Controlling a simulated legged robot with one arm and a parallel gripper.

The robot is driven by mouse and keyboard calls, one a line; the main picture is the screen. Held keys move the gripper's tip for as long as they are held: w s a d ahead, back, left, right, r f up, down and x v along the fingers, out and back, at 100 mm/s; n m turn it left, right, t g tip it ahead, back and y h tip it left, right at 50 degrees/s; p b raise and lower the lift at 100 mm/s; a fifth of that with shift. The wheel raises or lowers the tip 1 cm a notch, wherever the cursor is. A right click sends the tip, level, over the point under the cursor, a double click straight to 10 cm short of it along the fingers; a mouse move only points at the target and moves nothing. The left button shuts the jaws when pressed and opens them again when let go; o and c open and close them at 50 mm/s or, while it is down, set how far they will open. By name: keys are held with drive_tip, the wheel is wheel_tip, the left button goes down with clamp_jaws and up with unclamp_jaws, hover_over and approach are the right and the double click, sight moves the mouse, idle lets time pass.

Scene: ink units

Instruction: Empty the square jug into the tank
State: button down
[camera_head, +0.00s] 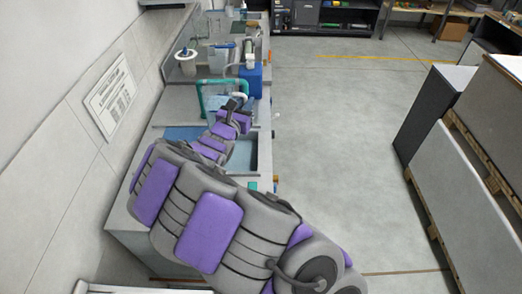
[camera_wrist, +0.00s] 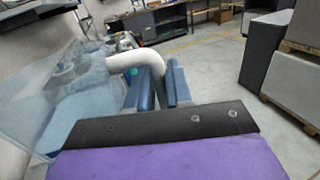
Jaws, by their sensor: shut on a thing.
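My gripper (camera_wrist: 163,88) is shut on a thick white curved handle (camera_wrist: 136,62), which passes between its blue fingers. The handle appears to join the large clear walls of the square jug (camera_wrist: 35,85) at left in the wrist view; how full it is cannot be told. In the head view my gripper (camera_head: 236,106) is over the counter, with the white handle (camera_head: 240,98) beside it. The jug's body is hard to make out there. I cannot tell for sure which vessel is the tank.
A teal pipe arch (camera_head: 199,95) and a blue box (camera_head: 253,82) stand on the counter just beyond my gripper. A white round container (camera_head: 186,62) stands further left by the wall (camera_head: 70,60). Open floor (camera_head: 335,130) lies right of the counter, with grey panels (camera_head: 470,190) beyond.

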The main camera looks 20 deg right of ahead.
drive_tip(key=s+d+f+m+g+h+b, duration=0.1)
drive_tip(key=s+d+f+m+g+h, duration=0.15)
drive_tip(key=f, duration=0.55)
drive_tip(key=s+d+f+m+g+h+b, duration=0.1)
drive_tip(key=s+f+m+g+h, duration=0.25)
drive_tip(key=f, duration=0.55)
drive_tip(key=shift+w+r+n+t+p, duration=0.65)
drive_tip(key=shift+r+n+p, duration=3)
drive_tip(key=shift+n, duration=1.45)
drive_tip(key=w+a+f+n+t+y, duration=0.1)
drive_tip(key=w+a+n+t, duration=0.3)
drive_tip(key=n, duration=1)
drive_tip(key=shift+w+a+f+y, duration=0.3)
drive_tip(key=shift+w+a+f, duration=0.5)
drive_tip(key=shift+w+a, duration=1.1)
drive_tip(key=shift+w+d, duration=0.15)
drive_tip(key=shift+d, duration=0.05)
